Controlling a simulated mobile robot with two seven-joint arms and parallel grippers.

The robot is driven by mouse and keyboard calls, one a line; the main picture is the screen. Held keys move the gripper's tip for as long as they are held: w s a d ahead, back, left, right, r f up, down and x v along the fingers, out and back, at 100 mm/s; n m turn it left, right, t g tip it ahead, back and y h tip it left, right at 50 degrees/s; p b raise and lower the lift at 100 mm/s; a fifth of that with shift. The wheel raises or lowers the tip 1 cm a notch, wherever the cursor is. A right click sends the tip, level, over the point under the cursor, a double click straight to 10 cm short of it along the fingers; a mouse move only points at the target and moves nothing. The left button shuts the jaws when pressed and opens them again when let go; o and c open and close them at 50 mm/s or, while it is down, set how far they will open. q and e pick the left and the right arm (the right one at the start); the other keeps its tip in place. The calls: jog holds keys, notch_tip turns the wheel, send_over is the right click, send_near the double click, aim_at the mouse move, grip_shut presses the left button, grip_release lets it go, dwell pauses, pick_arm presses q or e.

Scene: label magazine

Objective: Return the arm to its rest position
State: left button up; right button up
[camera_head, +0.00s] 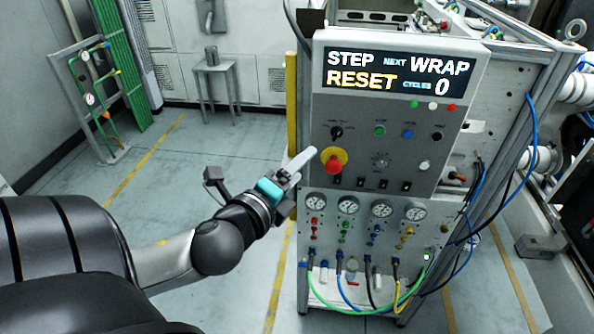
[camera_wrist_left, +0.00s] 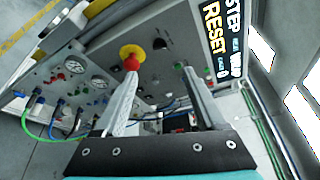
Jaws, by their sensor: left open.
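My left arm comes in from the left in the head view, and its gripper (camera_head: 303,160) points at the grey control panel (camera_head: 362,172). The gripper is open and empty. In the head view its fingertips appear just left of the red emergency-stop knob (camera_head: 333,164) on its yellow base. In the left wrist view the two fingers of the gripper (camera_wrist_left: 158,72) stand apart. One fingertip overlaps the lower edge of the red knob (camera_wrist_left: 131,61) there; I cannot tell whether it touches. My right gripper is not in view.
A display (camera_head: 397,80) on the panel reads STEP, NEXT WRAP, RESET, CYCLES 0. Below are gauges (camera_head: 348,205) and coloured hoses (camera_head: 365,308). A yellow post (camera_head: 291,105) stands at the panel's left edge. Open grey floor (camera_head: 180,150) lies left of the panel.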

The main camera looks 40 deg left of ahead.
pick_arm(q)
jog(key=shift+s, duration=0.15)
dwell(0.5)
